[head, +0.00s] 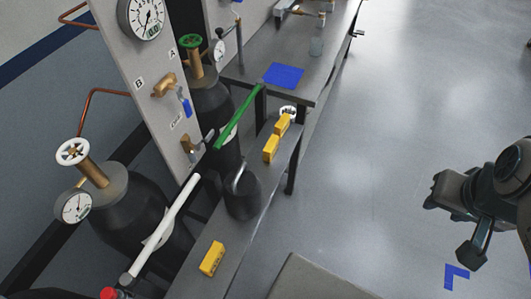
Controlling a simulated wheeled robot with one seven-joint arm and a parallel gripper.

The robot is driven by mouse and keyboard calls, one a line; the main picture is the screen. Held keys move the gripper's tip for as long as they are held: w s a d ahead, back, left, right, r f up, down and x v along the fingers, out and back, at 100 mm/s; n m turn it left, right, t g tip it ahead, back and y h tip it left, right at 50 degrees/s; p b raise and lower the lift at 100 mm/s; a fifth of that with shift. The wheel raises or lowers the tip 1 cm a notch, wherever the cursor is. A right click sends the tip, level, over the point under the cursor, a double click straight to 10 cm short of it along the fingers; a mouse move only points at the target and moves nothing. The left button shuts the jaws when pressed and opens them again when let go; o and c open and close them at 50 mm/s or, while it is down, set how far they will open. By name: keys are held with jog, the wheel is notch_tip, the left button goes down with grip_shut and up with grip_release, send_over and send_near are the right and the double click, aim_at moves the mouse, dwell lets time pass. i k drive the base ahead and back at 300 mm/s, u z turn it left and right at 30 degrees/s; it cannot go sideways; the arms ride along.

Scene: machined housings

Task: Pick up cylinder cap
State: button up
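A dark, rounded cap-like piece (243,197) stands upright on the narrow grey bench, and it looks like the cylinder cap. A pale curved strip shows at its upper left; I cannot tell whether it is part of the cap. My gripper (448,231) is at the right, over the open floor, well apart from the cap. Its two fingers are spread with nothing between them.
Black gas cylinders (125,215) with valves and gauges stand left of the bench (215,225). Yellow blocks (212,259) lie on the bench. A green bar (238,118) and a white bar (165,228) cross nearby. A table (300,80) stands behind.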

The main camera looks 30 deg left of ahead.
aim_at(241, 192)
jog(key=i, duration=1.05)
jog(key=u, duration=3.75)
